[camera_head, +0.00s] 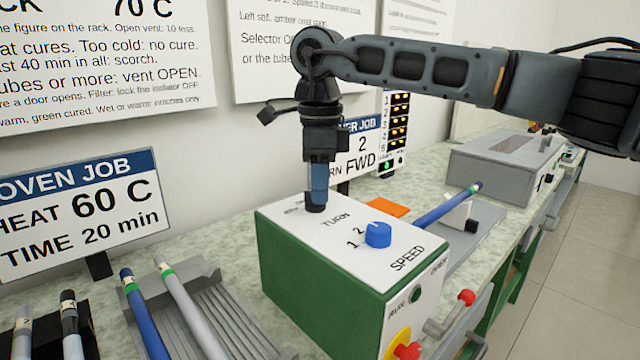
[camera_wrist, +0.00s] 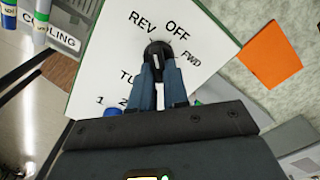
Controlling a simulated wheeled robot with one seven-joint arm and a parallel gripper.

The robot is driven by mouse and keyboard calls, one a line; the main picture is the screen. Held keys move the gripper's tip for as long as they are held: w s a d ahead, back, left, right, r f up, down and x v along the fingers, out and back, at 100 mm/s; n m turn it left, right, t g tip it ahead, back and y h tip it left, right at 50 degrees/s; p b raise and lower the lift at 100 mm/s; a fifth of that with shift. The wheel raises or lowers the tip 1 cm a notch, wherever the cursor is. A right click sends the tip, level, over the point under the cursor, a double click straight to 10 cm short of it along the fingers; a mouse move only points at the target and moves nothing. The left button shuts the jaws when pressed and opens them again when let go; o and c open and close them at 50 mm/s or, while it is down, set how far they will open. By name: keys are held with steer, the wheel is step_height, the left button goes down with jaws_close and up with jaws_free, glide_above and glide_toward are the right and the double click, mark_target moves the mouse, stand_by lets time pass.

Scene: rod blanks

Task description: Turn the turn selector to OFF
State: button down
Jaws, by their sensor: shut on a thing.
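The turn selector (camera_wrist: 155,47) is a black round knob on the white top of the green box (camera_head: 320,275). The labels REV, OFF and FWD stand around it in the wrist view. A pale mark shows on the knob, but I cannot tell surely which label it points to. My gripper (camera_wrist: 158,70) points down and is shut on the knob, one blue-grey finger on each side. In the head view my gripper (camera_head: 316,205) hides most of the knob at the box's back left corner.
A blue speed knob (camera_head: 378,235) with marks 1 and 2 is on the same top, close by. An orange sheet (camera_head: 388,208) lies behind the box. A blue rod (camera_head: 447,205) lies to the right. A ribbed grey rack (camera_head: 225,310) with rods stands left. A job sign (camera_head: 80,210) stands behind.

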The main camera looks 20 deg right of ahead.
steer(key=m, duration=0.4)
steer(key=shift+s+m, duration=0.1)
steer(key=shift+m, duration=0.2)
steer(key=m, duration=0.4)
steer(key=shift+s+a, duration=0.1)
steer(key=shift+a, duration=0.1)
steer(key=shift+m, duration=0.3)
steer(key=c, duration=1.1)
jaws_free()
step_height(320, 180, up, 8)
steer(key=shift+f, duration=0.1)
